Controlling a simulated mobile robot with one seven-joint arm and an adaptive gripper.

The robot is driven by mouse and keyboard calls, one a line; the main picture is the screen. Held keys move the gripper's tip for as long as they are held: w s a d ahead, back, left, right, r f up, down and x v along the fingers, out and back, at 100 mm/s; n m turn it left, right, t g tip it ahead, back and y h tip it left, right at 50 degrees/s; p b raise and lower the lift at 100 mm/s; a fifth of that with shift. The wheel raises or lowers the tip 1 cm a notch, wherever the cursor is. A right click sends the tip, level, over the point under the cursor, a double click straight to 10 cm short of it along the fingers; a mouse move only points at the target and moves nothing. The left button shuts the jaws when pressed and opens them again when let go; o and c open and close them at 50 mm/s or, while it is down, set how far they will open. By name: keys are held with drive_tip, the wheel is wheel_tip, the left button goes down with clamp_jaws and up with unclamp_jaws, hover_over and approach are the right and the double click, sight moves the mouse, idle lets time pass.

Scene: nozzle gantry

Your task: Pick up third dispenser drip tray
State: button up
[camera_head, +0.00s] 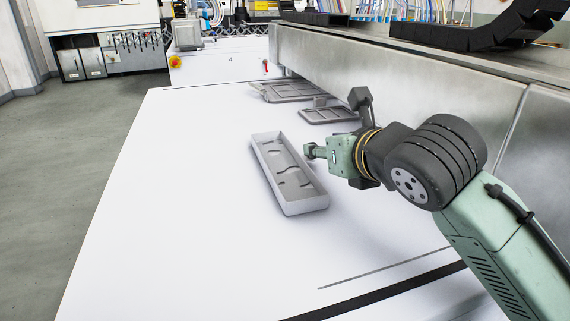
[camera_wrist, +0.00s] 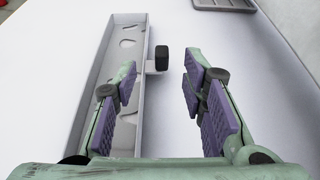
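A long, shallow grey tray (camera_head: 305,203) with shaped cut-outs or recesses in its floor lies on the white surface. It also shows at the left in the wrist view (camera_wrist: 140,35). My gripper (camera_head: 309,152) is at the tray's right long side in the head view. In the wrist view my gripper (camera_wrist: 160,64) is open, its left finger over the tray and its right finger over the bare surface. The tray's right wall lies between the fingers. A small tab with a dark block (camera_wrist: 162,56) shows beside that wall. I see no clear contact.
Two more flat grey trays, a larger one (camera_head: 290,91) and a smaller one (camera_head: 328,112), lie farther back by the metal gantry beam (camera_head: 400,90). The beam runs along the right behind my arm. The white surface left of and before the long tray is clear.

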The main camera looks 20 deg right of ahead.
sight(291, 158)
drive_tip(key=shift+x, duration=3.15)
drive_tip(key=shift+d, duration=0.1)
drive_tip(key=shift+c, duration=0.4)
clamp_jaws()
drive_tip(key=shift+r, duration=0.1)
